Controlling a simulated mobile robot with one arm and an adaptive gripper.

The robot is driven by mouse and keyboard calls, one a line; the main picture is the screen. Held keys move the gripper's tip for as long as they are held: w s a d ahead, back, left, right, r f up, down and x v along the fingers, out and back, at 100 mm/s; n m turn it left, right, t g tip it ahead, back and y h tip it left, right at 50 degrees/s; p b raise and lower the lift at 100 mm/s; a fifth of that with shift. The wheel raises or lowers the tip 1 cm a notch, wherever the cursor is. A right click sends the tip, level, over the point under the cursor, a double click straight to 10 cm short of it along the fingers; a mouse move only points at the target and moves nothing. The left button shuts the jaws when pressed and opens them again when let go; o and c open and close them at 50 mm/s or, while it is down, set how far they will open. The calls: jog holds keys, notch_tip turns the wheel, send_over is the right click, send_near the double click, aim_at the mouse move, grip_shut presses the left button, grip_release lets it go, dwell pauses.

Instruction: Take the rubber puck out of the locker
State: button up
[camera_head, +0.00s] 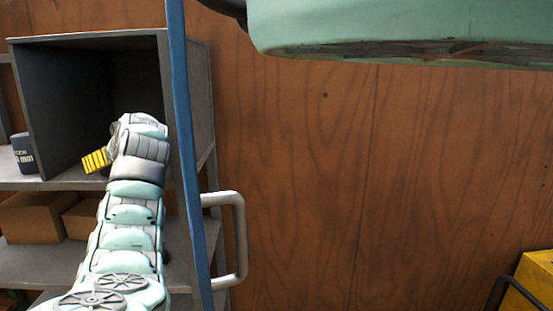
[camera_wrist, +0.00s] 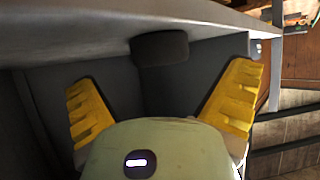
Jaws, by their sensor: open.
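The locker (camera_head: 188,95) is an open grey box at the left of the head view, with a dark inside. My gripper (camera_wrist: 163,85) reaches into its opening and is open and empty. Its two yellow fingers are spread wide in the wrist view; in the head view only one yellow finger shows, at the locker's mouth. A dark, rounded block, apparently the rubber puck (camera_wrist: 160,47), sits beyond the fingertips, roughly centred between them and against a pale grey panel. The fingers do not touch it. In the head view my arm hides the puck.
A blue upright door edge (camera_head: 185,150) with a grey handle (camera_head: 240,240) stands close right of my arm. A dark cylinder (camera_head: 24,153) stands on the shelf left of the locker. Cardboard boxes (camera_head: 34,218) lie below. A pale green body (camera_head: 400,25) hangs at the upper right.

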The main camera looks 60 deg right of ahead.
jog(key=shift+p+x, duration=0.95)
jog(key=shift+x, duration=1.8)
jog(key=c, duration=1.2)
jog(key=shift+c, duration=0.2)
